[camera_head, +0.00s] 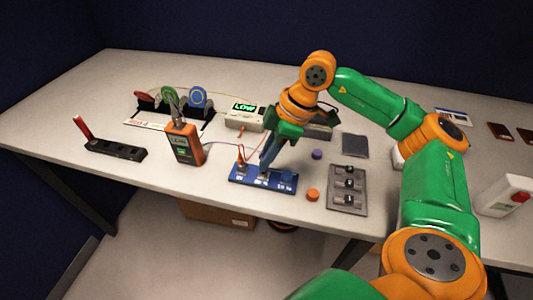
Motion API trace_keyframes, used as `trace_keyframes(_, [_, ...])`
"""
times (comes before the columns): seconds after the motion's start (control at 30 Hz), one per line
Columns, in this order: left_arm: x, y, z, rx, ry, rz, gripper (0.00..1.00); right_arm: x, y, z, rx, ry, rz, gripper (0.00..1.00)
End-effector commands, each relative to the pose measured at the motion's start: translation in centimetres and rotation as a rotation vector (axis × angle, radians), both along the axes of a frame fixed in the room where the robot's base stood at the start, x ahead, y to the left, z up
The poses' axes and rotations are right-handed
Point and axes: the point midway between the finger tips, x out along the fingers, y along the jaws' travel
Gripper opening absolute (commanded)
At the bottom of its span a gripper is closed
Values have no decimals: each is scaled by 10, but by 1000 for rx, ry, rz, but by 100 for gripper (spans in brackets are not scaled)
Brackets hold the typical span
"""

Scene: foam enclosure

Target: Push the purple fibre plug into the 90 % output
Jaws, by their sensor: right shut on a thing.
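The blue splitter box (248,180) lies near the table's front edge, with an orange plug (241,165) standing in its left end. My right gripper (265,168) points down over the middle of the box, its fingers shut. The purple fibre plug is hidden between the fingers. A thin pale purple lead runs from the orange meter (186,144) towards the gripper. I cannot tell whether the plug touches a port, and the 90 % label is too small to read. My left gripper is not in view.
A purple cap (317,154) and an orange cap (312,195) lie right of the box. A grey tray (347,203) stands further right. Behind are a unit reading LOW (244,119) and coloured reels (168,98). A black holder (115,150) lies left.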

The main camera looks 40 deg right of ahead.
Motion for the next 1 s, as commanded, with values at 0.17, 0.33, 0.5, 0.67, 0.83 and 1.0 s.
trace_keyframes(0.17, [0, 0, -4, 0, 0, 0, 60, 0, 0, -4, 0, 0, 0, 0])
trace_keyframes(0.33, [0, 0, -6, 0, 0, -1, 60, 0, 0, -8, 0, 0, 0, 0])
trace_keyframes(0.5, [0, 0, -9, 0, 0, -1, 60, 0, 0, -11, 0, 0, 0, 0])
trace_keyframes(0.67, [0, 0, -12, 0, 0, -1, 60, 0, 0, -14, 0, 0, 0, 0])
trace_keyframes(0.83, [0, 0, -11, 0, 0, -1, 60, 0, 0, -15, 0, 0, 0, 50])
trace_keyframes(1.0, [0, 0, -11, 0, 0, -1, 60, 0, 0, -15, 0, 0, 0, 58])
